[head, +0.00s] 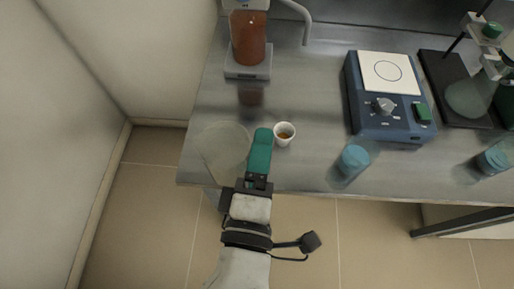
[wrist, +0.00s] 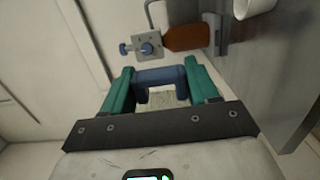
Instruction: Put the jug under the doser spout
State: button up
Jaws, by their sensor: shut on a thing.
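The jug (head: 226,150) is a clear, see-through vessel at the bench's front left corner in the head view. My gripper (head: 260,150) has teal fingers and is shut on the jug. In the wrist view a blue arched handle (wrist: 160,76) sits between the two fingers. The jug's clear body is faint there, and I cannot tell how high it is above the bench. The doser (head: 248,38) holds amber liquid and stands at the back left, beyond the jug. A curved grey tube (head: 306,28) beside it looks like the spout.
A small white cup (head: 284,134) with brown contents stands just right of my gripper. A blue hotplate (head: 388,130) stands farther right, with blue-capped jars (head: 354,160) in front. The steel bench (head: 315,100) is clear between cup and doser. A wall (head: 85,65) is at left.

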jog(key=shift+w+d+r, duration=0.1)
jog(key=shift+d+r, duration=0.05)
jog(key=shift+d, duration=0.15)
jog(key=w+a+f, duration=0.1)
jog(key=w+f, duration=0.2)
jog(key=w, duration=0.1)
jog(key=w+a+f, duration=0.1)
jog(key=w+f, duration=0.2)
jog(key=w, duration=0.2)
jog(key=w+a+f, duration=0.1)
jog(key=w+f, duration=0.2)
jog(key=w, duration=0.1)
jog(key=shift+w+a+f+p, duration=0.15)
jog(key=shift+a+f+p, duration=0.15)
jog(key=shift+a+f, duration=0.1)
jog(key=shift+f, duration=1.6)
jog(key=shift+f, duration=0.2)
jog(key=o, duration=1.1)
jog(key=shift+c, duration=0.2)
jog(key=shift+r, duration=0.15)
